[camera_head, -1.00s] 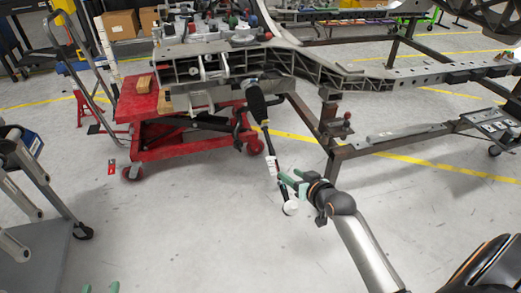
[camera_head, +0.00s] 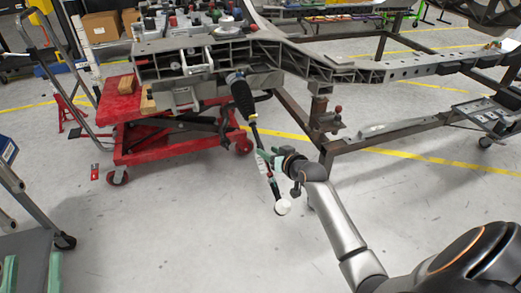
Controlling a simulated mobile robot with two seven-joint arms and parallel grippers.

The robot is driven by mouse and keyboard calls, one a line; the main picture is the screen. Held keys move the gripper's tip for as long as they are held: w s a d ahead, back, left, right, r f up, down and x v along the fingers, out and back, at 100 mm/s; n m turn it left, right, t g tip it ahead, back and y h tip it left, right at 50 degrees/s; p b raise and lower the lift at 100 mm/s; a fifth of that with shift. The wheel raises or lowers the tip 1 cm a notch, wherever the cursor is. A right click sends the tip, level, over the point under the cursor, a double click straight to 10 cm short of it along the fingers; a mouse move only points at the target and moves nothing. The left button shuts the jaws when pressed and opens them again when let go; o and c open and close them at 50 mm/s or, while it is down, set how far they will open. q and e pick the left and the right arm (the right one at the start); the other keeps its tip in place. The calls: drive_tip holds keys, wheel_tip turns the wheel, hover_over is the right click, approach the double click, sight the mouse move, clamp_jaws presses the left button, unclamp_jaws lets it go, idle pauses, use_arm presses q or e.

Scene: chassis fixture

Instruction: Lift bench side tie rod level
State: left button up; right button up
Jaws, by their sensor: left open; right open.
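The tie rod has a black ribbed boot (camera_head: 242,97) under the chassis, a thin dark shaft with a white label, and a pale round lower end (camera_head: 282,207). It hangs steeply, its lower end toward me. My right gripper (camera_head: 268,160) is open, its green fingers at the labelled shaft below the boot. I cannot tell whether they touch the rod.
The grey chassis frame (camera_head: 330,72) spans the upper middle. A red lift cart (camera_head: 180,150) stands under its left part. The floor between is clear.

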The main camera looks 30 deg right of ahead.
sight(262, 148)
drive_tip(key=b+x, duration=0.1)
drive_tip(key=x, duration=0.2)
drive_tip(key=shift+w+f, duration=0.1)
drive_tip(key=shift+w, duration=0.1)
drive_tip(key=shift+w+f+b, duration=0.2)
drive_tip(key=shift+w+b, duration=0.15)
use_arm(q)
drive_tip(key=s+d+r+m+h, duration=0.1)
drive_tip(key=s+r+m+h, duration=0.3)
drive_tip(key=s+r+h, duration=0.1)
drive_tip(key=shift+r+m+t+h+b, duration=0.3)
drive_tip(key=shift+r+m+t+h, duration=0.1)
drive_tip(key=shift+r+h, duration=0.25)
use_arm(e)
drive_tip(key=shift+x, duration=0.95)
use_arm(q)
drive_tip(key=shift+f, duration=0.1)
use_arm(e)
drive_tip(key=shift+r, duration=0.1)
drive_tip(key=shift+c, duration=0.3)
clamp_jaws()
